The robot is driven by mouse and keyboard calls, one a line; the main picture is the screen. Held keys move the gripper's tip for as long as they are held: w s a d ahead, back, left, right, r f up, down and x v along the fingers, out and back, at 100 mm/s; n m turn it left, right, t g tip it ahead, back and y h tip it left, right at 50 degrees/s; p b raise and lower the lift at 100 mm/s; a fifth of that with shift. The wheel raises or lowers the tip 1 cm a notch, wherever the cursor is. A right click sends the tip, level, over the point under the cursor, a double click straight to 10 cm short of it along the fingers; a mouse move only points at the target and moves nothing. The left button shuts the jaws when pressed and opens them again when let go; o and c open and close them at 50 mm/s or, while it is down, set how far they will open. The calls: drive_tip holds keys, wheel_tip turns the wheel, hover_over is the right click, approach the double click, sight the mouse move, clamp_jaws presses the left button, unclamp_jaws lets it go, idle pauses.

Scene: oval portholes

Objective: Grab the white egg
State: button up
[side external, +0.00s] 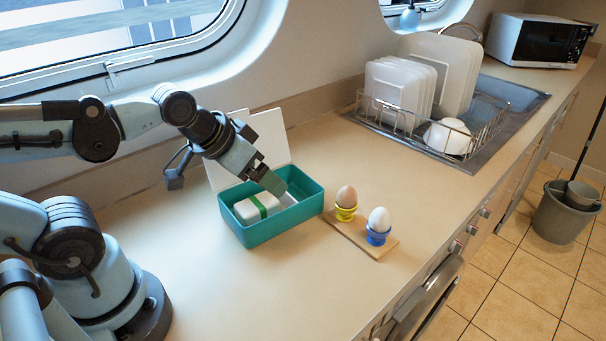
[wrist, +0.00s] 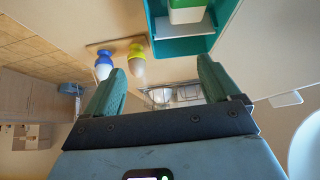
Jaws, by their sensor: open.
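The white egg (side external: 380,219) stands upright in a blue egg cup (side external: 377,236) on a small wooden board (side external: 349,232). In the wrist view the white egg (wrist: 103,71) shows at the left, close to my left finger. A brown egg (side external: 346,196) stands in a yellow egg cup (side external: 346,213) on the same board. My gripper (side external: 277,185) is open and empty above the teal box, left of both eggs in the side view. It also shows in the wrist view (wrist: 160,85), fingers wide apart with nothing between them.
The open teal box (side external: 270,227) holds a white block with a green band (side external: 258,208); a white panel (side external: 262,140) stands behind it. A dish rack (side external: 430,125) with plates and a white cup sits at the back. The counter (side external: 300,290) in front is clear.

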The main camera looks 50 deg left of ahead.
drive_tip(key=shift+c, duration=1.4)
wheel_tip(320, 180, up, 3)
drive_tip(key=m+g, duration=0.5)
drive_tip(key=g, duration=0.1)
hover_over(381, 209)
drive_tip(key=shift+n+h, duration=0.3)
drive_tip(key=f, duration=0.5)
drive_tip(key=shift+d+f, duration=0.3)
drive_tip(key=shift+d, duration=0.05)
drive_tip(key=shift+a+f, duration=0.15)
drive_tip(key=shift+f, duration=1.3)
drive_tip(key=shift+a+f, duration=0.15)
drive_tip(key=shift+f, duration=1.25)
